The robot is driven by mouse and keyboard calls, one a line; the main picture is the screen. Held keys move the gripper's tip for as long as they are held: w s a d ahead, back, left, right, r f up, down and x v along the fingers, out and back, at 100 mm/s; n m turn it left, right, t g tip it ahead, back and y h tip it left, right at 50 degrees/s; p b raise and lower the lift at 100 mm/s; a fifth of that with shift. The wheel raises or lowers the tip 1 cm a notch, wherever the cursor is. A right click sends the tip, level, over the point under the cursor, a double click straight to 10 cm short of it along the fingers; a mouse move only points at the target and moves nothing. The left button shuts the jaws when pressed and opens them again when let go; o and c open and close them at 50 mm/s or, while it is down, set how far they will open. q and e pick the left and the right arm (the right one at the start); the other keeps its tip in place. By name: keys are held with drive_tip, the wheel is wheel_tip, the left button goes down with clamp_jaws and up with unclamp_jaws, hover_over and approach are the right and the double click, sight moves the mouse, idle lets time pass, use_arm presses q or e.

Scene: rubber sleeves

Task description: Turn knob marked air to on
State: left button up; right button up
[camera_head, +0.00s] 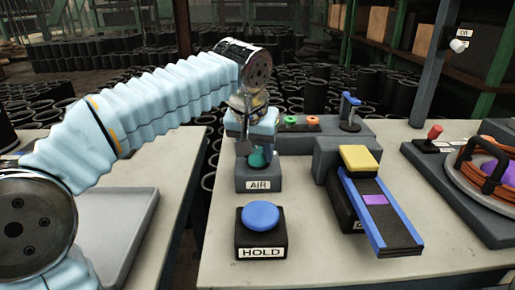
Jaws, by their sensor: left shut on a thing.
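The teal air knob (258,158) sits on a grey block labelled AIR (258,186) near the left side of the work table. My left gripper (256,150) comes down from above, shut on the knob. The fingers and wrist hide part of the knob, so its pointing direction and any on mark are not clear. My right gripper is not in view.
A blue button on a black box labelled HOLD (262,248) stands in front of the block. A blue-railed chute with a yellow block (359,158) is to the right. A red lever (434,132) and coiled orange hose (490,155) are at far right.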

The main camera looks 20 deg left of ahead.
use_arm(q)
drive_tip(key=m+h, duration=0.1)
drive_tip(key=m, duration=0.3)
drive_tip(key=shift+a+h, duration=0.15)
drive_tip(key=shift+h, duration=0.25)
drive_tip(key=shift+a+m+g+h, duration=0.1)
drive_tip(key=shift+m+g+h, duration=0.45)
drive_tip(key=shift+m, duration=1.55)
drive_tip(key=o, duration=1)
drive_tip(key=v, duration=1.3)
drive_tip(key=shift+s+a+r, duration=0.2)
drive_tip(key=shift+r, duration=0.1)
